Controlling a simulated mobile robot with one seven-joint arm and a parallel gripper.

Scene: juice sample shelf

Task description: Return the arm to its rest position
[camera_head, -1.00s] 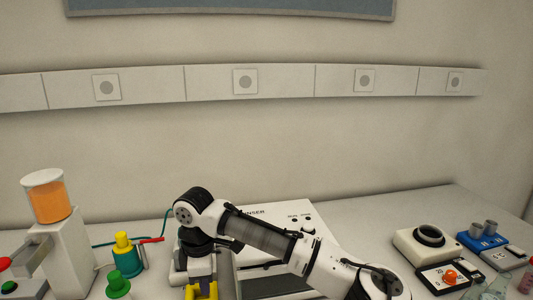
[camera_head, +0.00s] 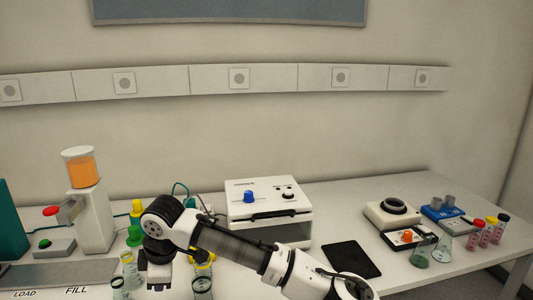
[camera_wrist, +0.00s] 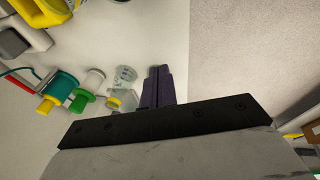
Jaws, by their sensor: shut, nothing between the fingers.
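My arm reaches from the lower right of the head view, with its black-and-white wrist bent downward at the left of centre. My gripper (camera_wrist: 160,72) shows in the wrist view as two dark fingers pressed together, with nothing between them. In the head view the fingers are hidden or cut off below the wrist. A clear beaker (camera_wrist: 125,75) stands just left of the fingers in the wrist view. Clear cups with coloured rims, one of them a yellow-rimmed cup (camera_head: 202,258), stand close around the wrist in the head view.
A white box device with a blue knob (camera_head: 270,200) stands behind the arm. A dispenser with orange liquid (camera_head: 80,168) is at the left. A black tablet (camera_head: 351,259), a white instrument (camera_head: 392,213), flasks and capped tubes (camera_head: 487,232) lie to the right. Bare table shows around the tablet.

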